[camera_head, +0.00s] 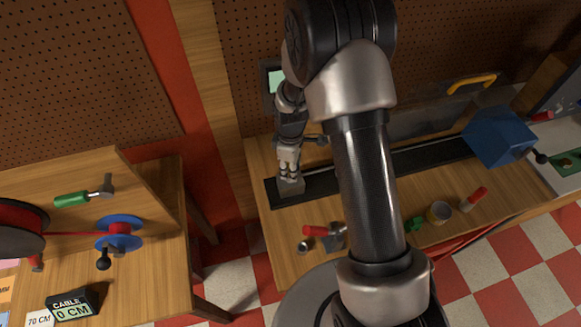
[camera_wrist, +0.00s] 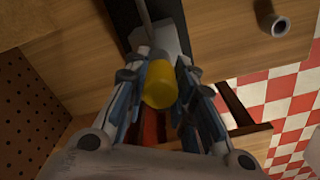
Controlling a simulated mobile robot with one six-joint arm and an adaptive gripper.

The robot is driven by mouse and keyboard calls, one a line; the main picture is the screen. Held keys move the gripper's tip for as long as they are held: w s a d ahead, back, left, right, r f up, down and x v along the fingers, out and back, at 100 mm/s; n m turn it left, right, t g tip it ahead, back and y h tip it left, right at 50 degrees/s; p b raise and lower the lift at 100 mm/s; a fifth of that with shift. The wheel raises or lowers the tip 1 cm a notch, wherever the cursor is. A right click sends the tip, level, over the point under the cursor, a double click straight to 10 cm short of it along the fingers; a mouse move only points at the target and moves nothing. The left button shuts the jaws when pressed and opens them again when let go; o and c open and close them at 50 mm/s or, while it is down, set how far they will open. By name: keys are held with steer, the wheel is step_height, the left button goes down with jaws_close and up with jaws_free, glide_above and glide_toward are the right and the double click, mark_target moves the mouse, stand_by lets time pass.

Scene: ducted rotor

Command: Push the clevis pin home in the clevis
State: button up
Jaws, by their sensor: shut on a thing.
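My gripper (camera_head: 289,158) points down over a grey block (camera_head: 291,188), apparently the clevis, on a black strip of the right bench. In the wrist view, my gripper (camera_wrist: 161,68) is shut on a yellow round piece, apparently the clevis pin (camera_wrist: 160,86), with a finger on each side. The grey block (camera_wrist: 172,38) shows just beyond the fingertips, with a thin grey rod beside it. The fingers and the yellow piece hide the place where pin and clevis meet, so I cannot tell how deep the pin sits. The pin is not distinguishable in the head view.
A red-handled tool (camera_head: 325,232) and a small grey ring (camera_head: 304,246) lie on the bench front. A blue box (camera_head: 499,137), a tin (camera_head: 438,212) and a red-handled item (camera_head: 474,198) are farther right. A pegboard (camera_head: 245,60) stands close behind. The left table (camera_head: 150,255) is separate.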

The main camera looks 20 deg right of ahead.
steer(key=o, duration=1.1)
steer(key=shift+f, duration=0.1)
step_height(320, 180, up, 12)
steer(key=s+r+m+t+b, duration=0.2)
steer(key=s+r+m+b, duration=0.4)
steer(key=s+r, duration=0.35)
steer(key=s+f+m+t+b, duration=0.2)
steer(key=s+m+b, duration=0.3)
steer(key=s, duration=0.9)
steer(key=shift+s+m+t+b, duration=0.3)
steer(key=shift+m, duration=0.2)
